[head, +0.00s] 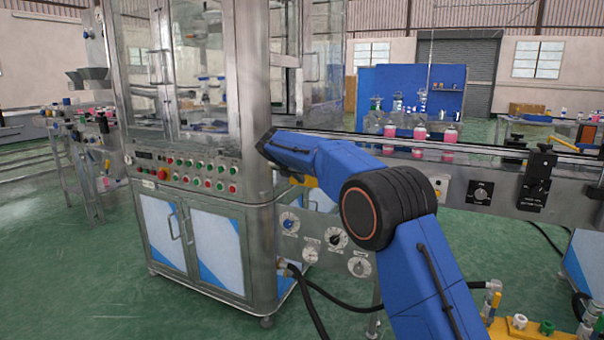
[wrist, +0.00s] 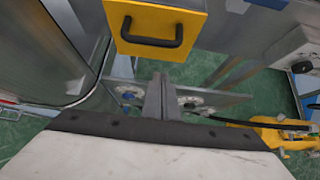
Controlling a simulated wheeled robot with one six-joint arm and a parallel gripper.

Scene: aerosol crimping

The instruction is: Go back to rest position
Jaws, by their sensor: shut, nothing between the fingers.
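My gripper shows in the wrist view (wrist: 162,92) with its two grey fingers pressed together and nothing between them. It points down past a yellow box with a black handle (wrist: 155,25) and stands apart from the dial panel below. In the head view my blue arm reaches from the lower right toward the crimping machine (head: 205,170). The arm's far end is beside the machine's right front corner, to the right of its button panel (head: 190,172). The fingers are hidden in the head view.
A conveyor (head: 500,175) runs right from the machine, carrying several pink-filled bottles (head: 419,133). A dial panel (head: 325,245) sits below the arm, with black hoses (head: 310,300) near the floor. Yellow equipment (head: 520,328) stands at lower right. Green floor (head: 90,290) is open at front left.

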